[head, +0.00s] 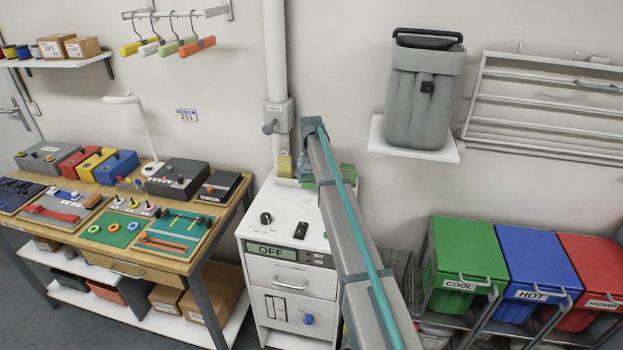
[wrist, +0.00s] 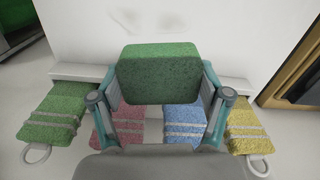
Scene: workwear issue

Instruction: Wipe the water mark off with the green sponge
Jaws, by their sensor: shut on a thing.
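A plain green sponge (wrist: 158,85) is held between the two fingers of my gripper (wrist: 160,100) in the wrist view. It is above the white top of the cabinet (wrist: 80,40), and I cannot tell whether it touches it. Faint grey smudges, likely the water mark (wrist: 230,28), show on the white top just beyond the sponge.
Banded green (wrist: 50,115), pink (wrist: 120,128), blue (wrist: 184,125) and yellow (wrist: 245,125) pads line the cabinet's back edge. A knob (head: 266,218) and a black item (head: 301,230) stand on the top. A workbench (head: 180,265) is left; lidded bins (head: 465,255) are right.

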